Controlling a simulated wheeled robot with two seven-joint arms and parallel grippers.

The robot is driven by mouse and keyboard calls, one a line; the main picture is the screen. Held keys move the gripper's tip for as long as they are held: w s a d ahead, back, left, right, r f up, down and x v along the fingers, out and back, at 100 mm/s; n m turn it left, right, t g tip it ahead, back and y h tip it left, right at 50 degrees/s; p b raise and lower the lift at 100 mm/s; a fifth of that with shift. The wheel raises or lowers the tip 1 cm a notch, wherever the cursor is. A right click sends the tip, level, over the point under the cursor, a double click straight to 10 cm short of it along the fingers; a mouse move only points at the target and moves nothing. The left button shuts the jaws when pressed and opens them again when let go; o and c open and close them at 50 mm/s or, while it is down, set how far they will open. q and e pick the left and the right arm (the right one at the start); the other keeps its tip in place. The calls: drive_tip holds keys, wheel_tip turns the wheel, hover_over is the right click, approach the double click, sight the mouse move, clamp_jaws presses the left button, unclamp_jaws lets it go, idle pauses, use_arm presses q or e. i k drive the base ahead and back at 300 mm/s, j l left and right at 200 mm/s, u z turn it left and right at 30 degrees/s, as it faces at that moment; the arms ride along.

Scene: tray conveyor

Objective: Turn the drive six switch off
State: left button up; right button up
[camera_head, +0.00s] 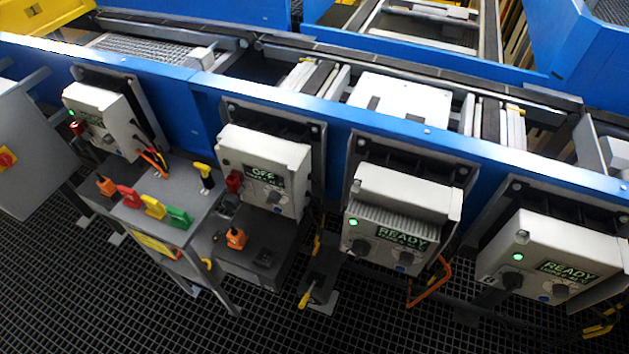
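Several white drive boxes hang in a row along the blue conveyor frame. No number is legible, so I cannot tell which is drive six. The second box (263,150) shows OFF, with a red piece (234,182) at its left knob and a grey knob (274,197). The third box (408,190) shows READY, with a green light, a dark left knob (361,247) and another knob (404,258). The right box (545,235) also shows READY, with a black left knob (512,280). The far-left box (97,103) has a lit display, too small to read. Neither gripper is in view.
A grey stand (170,240) carries orange, red, yellow and green tags or locks and a yellow-handled piece (202,172). A dark box with an orange piece (236,238) sits beside it. An orange cable (430,285) hangs below the third box.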

sight(231, 202)
drive_tip(key=j+z, duration=1.25)
drive_tip(key=k+j+z, duration=0.15)
drive_tip(key=j+z, duration=0.3)
drive_tip(key=k+j+z, duration=0.15)
drive_tip(key=j+z, duration=0.25)
